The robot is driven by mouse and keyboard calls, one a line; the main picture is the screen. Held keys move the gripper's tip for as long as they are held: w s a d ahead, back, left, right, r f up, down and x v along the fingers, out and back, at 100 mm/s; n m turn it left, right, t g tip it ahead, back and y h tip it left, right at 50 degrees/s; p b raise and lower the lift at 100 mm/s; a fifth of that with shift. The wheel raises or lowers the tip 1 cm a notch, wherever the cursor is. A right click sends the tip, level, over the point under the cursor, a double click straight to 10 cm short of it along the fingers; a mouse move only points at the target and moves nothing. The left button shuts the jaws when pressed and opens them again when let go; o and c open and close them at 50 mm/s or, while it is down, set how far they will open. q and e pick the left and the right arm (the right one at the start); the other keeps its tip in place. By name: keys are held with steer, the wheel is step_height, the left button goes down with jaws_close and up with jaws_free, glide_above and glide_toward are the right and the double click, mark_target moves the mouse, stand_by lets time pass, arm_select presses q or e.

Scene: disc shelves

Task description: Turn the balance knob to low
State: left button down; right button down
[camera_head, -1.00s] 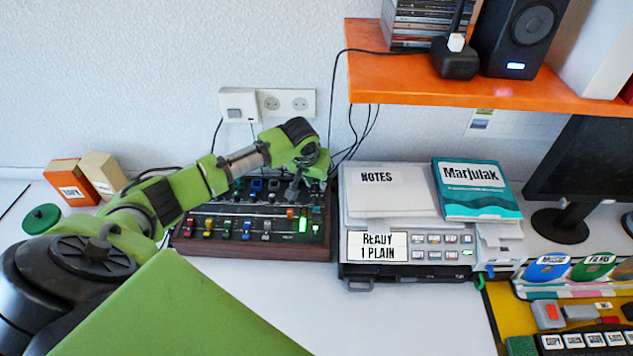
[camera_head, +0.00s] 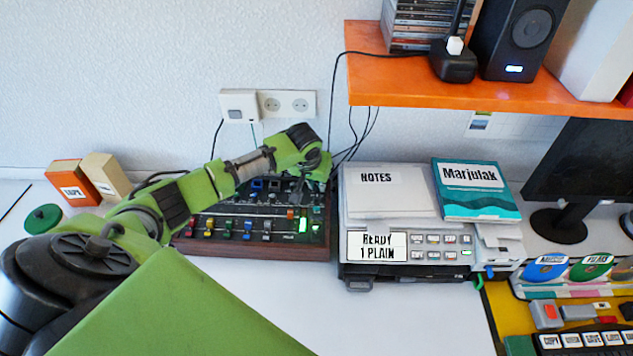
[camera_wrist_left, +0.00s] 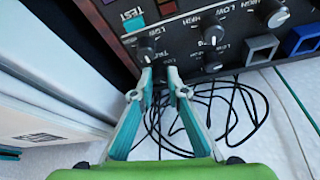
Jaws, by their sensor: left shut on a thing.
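The mixer panel (camera_head: 250,228) is a dark box with wooden sides, coloured sliders and small knobs, on the white desk. It also shows close in the left wrist view (camera_wrist_left: 185,45). My left gripper (camera_wrist_left: 160,75) is at the edge of the panel, its fingertips shut around a small dark knob (camera_wrist_left: 146,52) there. Nearby knobs (camera_wrist_left: 212,34) carry LOW and HIGH labels. I cannot read a balance label, and the fingers partly hide the held knob. In the head view my arm covers the panel's back part. My right gripper is not in view.
A white device with a NOTES stack (camera_head: 390,195) stands right of the panel. An orange shelf (camera_head: 480,87) overhangs behind it. Black cables (camera_wrist_left: 225,105) lie beyond the panel's edge. The desk front (camera_head: 400,315) is clear.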

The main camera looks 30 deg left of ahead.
arm_select(q)
steer(key=n+p, duration=0.1)
steer(key=n+y+p, duration=0.1)
steer(key=p, duration=0.1)
steer(key=shift+d+r+n, duration=0.2)
steer(key=shift+r+n, duration=0.05)
steer(key=shift+n, duration=0.15)
steer(key=shift+f+n+g+y+p, duration=0.1)
steer(key=shift+n+g+y+p, duration=0.25)
steer(key=shift+n+p, duration=0.5)
steer(key=shift+w+d+f+n+g+y+p, duration=0.15)
steer(key=shift+n+g+p, duration=0.1)
steer(key=shift+n, duration=0.3)
steer(key=shift+a+r+n+g+y+p, duration=0.1)
steer(key=shift+n+p, duration=0.1)
steer(key=shift+n, duration=0.3)
steer(key=shift+f+n+y, duration=0.1)
steer(key=shift+n+y, duration=0.2)
steer(key=shift+n, duration=0.7)
steer(key=c, duration=2.3)
jaws_free()
